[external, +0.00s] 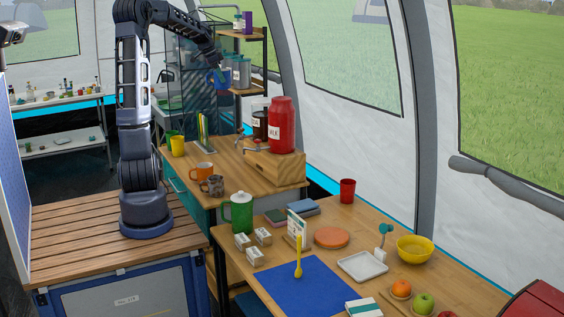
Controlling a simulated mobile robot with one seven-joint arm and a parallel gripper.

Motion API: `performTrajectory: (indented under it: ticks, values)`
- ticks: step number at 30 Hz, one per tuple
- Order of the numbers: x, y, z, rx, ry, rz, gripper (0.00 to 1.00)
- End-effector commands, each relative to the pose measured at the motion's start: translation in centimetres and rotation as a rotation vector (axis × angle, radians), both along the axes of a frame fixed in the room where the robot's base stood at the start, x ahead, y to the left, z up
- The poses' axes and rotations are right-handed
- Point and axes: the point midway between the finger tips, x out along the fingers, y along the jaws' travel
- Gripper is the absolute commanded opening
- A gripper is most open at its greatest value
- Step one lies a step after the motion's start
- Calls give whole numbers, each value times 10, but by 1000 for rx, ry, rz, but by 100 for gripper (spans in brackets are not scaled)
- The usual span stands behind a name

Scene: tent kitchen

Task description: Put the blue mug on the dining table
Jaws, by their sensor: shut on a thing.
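A blue mug (217,80) is in my gripper (219,68), up in front of the shelf unit at the back. My gripper is shut on the mug; the fingertips are small and dark here, so the exact grip on the mug is hard to see. The dining table (349,212) is the wooden table in the foreground, far from the mug, toward the bottom right.
The dining table holds a blue mat (302,286), a green pitcher (238,212), an orange plate (331,237), a yellow bowl (415,249) and a red cup (347,191). A counter with mugs and a red jar (281,125) stands between. Shelves with grey canisters (243,72) are beside my gripper.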

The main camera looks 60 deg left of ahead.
Motion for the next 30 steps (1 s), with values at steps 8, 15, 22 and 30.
performTrajectory:
  ticks: [8,15,22,30]
  values:
    - [58,-34,4,-1,-2,-92,46]
    - [105,-68,7,-1,0,-168,46]
    - [149,-106,8,-2,0,-240,46]
    - [198,-159,9,0,-1,-328,46]
